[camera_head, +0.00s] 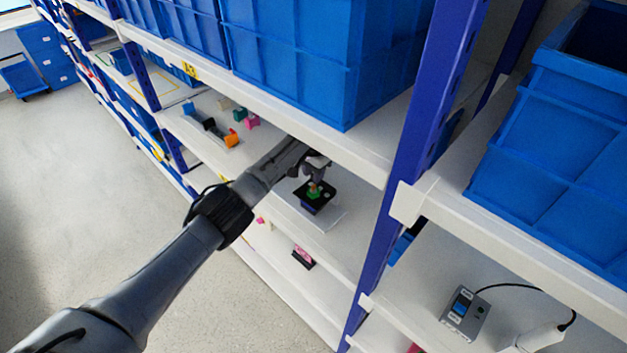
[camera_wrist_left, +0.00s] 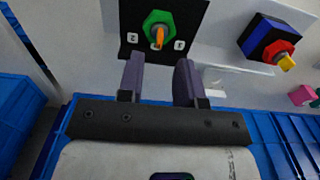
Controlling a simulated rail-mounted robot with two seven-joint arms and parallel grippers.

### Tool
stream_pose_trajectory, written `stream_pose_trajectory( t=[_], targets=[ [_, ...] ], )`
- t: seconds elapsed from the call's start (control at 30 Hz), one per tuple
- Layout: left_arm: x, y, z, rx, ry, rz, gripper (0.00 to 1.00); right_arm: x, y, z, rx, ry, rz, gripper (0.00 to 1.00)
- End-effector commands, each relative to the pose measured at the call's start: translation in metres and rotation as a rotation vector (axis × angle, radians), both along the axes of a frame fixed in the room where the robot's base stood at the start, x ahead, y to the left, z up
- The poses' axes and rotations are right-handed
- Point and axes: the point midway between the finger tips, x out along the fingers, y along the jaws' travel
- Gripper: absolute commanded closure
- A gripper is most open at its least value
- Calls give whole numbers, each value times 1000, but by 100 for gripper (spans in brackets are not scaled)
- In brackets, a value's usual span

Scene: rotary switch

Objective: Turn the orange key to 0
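The orange key (camera_wrist_left: 158,36) sits in a green hexagonal switch (camera_wrist_left: 152,22) on a black plate (camera_wrist_left: 190,14) in the left wrist view. It points down in that picture. White number labels flank it; the left one (camera_wrist_left: 132,38) looks like a 2, and the right one (camera_wrist_left: 179,45) is hard to read. In the head view the green switch (camera_head: 314,190) is on a shelf, just below my left gripper (camera_head: 317,177). My left gripper's two fingers (camera_wrist_left: 160,70) are apart with nothing between them, short of the key. My right gripper is not in view.
A second switch with a red hexagon and yellow key (camera_wrist_left: 285,61) stands to the right in the wrist view, with a pink object (camera_wrist_left: 303,95) beyond. The shelf above carries big blue crates (camera_head: 310,60). A blue upright post (camera_head: 400,180) stands right of my left arm.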

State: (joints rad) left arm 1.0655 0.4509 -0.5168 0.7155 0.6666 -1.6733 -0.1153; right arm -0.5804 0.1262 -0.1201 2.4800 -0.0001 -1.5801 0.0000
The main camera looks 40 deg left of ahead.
Motion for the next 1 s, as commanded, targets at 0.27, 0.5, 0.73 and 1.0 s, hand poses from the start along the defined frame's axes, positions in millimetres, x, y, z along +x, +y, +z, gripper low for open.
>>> stream_pose_trajectory(
  t=[0.27, 0.5, 0.73, 1.0],
  targets=[
    [0, 0, 23, -1, 0, 0, 67, 0, 2, -2, 5, 0, -4, 57],
    [0, 0, 25, -1, 0, 0, 67, 0, 3, -2, 11, 0, -7, 57],
    [0, 0, 25, -1, 0, 0, 67, 0, 3, -2, 10, -1, -6, 57],
    [-4, -4, 11, 30, 8, -26, 67, 0, 2, -4, 6, 0, -4, 57]
  ],
)
